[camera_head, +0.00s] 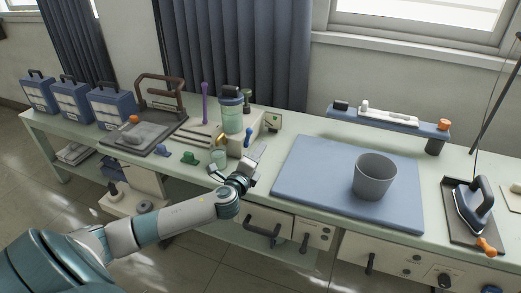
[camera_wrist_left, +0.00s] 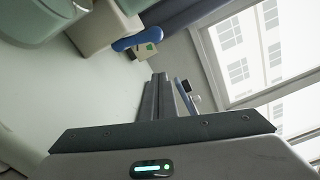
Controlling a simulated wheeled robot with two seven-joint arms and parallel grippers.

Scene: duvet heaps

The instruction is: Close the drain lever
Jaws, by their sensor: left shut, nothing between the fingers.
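The drain lever seems to be the small blue handle (camera_head: 247,137) on the front of a beige unit (camera_head: 263,124) that stands by a green canister (camera_head: 232,113) in the head view. In the left wrist view a blue rounded lever (camera_wrist_left: 136,39) sticks out from the beige body at the top. My left gripper (camera_head: 259,153) is shut and empty, just in front of and below the blue handle, with a small gap that is hard to judge. In the left wrist view its closed fingers (camera_wrist_left: 166,88) point toward the lever side. My right gripper is not in view.
A blue mat (camera_head: 310,180) with a grey bucket (camera_head: 374,177) lies to the right. An iron (camera_head: 473,206) stands on a dark board at the far right.

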